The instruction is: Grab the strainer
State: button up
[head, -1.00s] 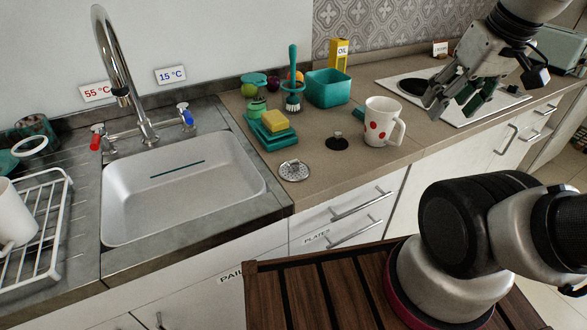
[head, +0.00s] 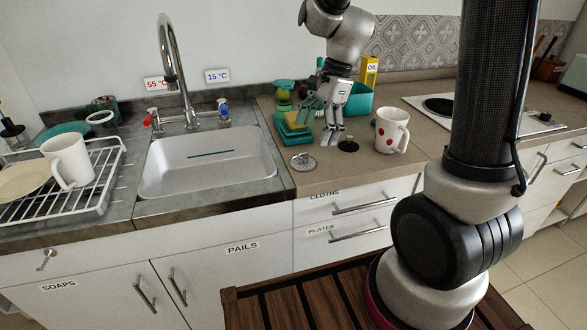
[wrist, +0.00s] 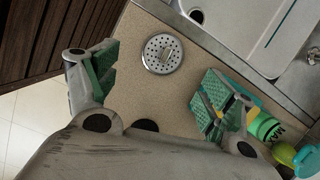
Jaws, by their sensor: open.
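The strainer, a round metal disc with holes and a small knob, lies flat on the tan counter just right of the sink. It shows in the head view (head: 303,162) and, wholly uncovered, in the wrist view (wrist: 162,54). My gripper (head: 324,136) hangs above the counter, pointing down, behind and right of the strainer in the head view. In the wrist view my gripper (wrist: 157,88) is open and empty, with its green-padded fingers wide apart. The strainer lies beyond the fingertips, roughly between their lines, and nothing touches it.
A black stopper (head: 348,146) and a white red-dotted mug (head: 391,130) stand right of the strainer. The sink (head: 208,160) is left. The counter's front edge is close.

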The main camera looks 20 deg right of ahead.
aim_at(304, 154)
jog(key=shift+w+a+m, duration=0.1)
jog(key=shift+a+m, duration=0.1)
jog(key=shift+m, duration=0.8)
jog(key=shift+a+f, duration=0.1)
jog(key=shift+f, duration=0.15)
jog(key=x, duration=0.7)
jog(key=shift+w+a, duration=0.15)
jog(key=shift+a, duration=0.05)
jog(key=c, duration=1.1)
